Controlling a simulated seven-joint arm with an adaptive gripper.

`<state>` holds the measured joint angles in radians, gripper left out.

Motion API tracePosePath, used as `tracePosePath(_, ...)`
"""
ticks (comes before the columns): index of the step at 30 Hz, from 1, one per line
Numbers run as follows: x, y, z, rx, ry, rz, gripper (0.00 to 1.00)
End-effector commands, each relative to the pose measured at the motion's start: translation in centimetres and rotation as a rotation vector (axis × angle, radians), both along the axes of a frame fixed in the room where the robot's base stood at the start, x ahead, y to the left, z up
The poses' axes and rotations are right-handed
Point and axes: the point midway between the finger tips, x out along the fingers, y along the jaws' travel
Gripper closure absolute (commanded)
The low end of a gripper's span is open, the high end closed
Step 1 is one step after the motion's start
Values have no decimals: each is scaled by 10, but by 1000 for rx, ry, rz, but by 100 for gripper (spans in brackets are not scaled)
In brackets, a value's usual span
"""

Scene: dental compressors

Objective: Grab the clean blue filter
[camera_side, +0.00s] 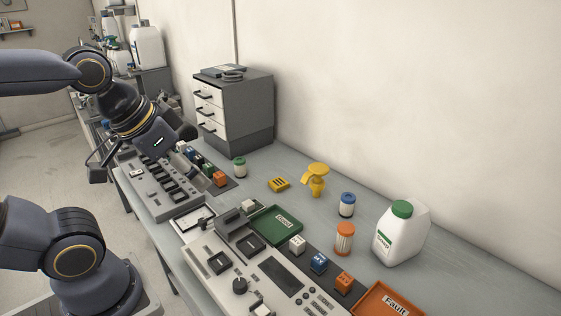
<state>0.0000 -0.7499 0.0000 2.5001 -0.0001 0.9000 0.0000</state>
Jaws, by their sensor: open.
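A small white filter with a blue top and blue base (347,205) stands upright on the bench, right of a yellow funnel-like part and left of the white jug. It looks clean. My gripper (98,160) is at the upper left, above the far control panel, well away from the blue filter. Its fingers are open and I see nothing between them. Part of the gripper is hidden behind its own dark body.
An orange filter (344,239) stands close in front of the blue one. A green-capped jug (402,232), yellow funnel (316,178), yellow block (278,184) and green-topped filter (239,167) stand nearby. Green (297,235) and orange (417,307) trays flank the near panel. A drawer cabinet (262,108) stands behind.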

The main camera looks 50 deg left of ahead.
Motion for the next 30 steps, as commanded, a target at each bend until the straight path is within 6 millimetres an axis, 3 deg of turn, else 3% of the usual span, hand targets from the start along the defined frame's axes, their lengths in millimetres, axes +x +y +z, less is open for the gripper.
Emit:
tracePosePath(9,1,0,1,-4,-5,8,28)
tracePosePath(11,8,0,11,-8,-42,19,28)
tracePosePath(14,33,2,43,-16,-119,38,28)
tracePosePath(18,98,0,83,-28,-170,56,28)
tracePosePath(22,170,-5,96,-37,-176,63,28)
tracePosePath(26,247,-14,80,-39,-152,63,28)
tracePosePath(30,318,-28,31,-33,-98,53,28)
